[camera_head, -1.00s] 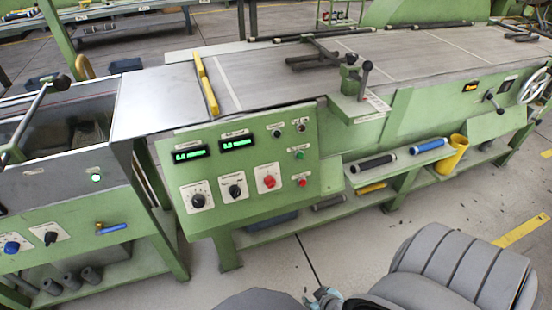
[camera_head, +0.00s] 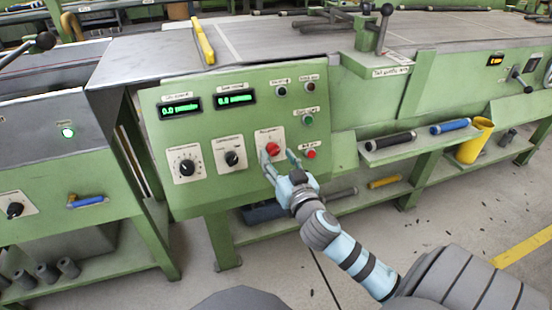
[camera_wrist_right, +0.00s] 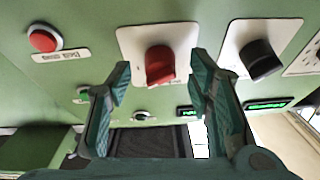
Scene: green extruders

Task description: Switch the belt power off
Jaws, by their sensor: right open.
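The red rotary knob (camera_head: 273,149) sits on a white plate on the green control panel, right of two black knobs. It also shows in the right wrist view (camera_wrist_right: 159,65), its grip bar running up and down there. My right gripper (camera_head: 280,160) is open at the panel, just below and right of the knob in the head view. In the wrist view its teal fingertips (camera_wrist_right: 161,88) are spread to either side of the knob's lower end, with nothing held. Contact cannot be told. The plate's label is too blurred to read. My left gripper is out of view.
A red push button (camera_head: 311,154) and a green button (camera_head: 307,119) lie close to the right of the knob. A black knob (camera_head: 232,158) is to its left. Two green-lit displays (camera_head: 234,98) are above. A shelf with rollers (camera_head: 391,141) is at right.

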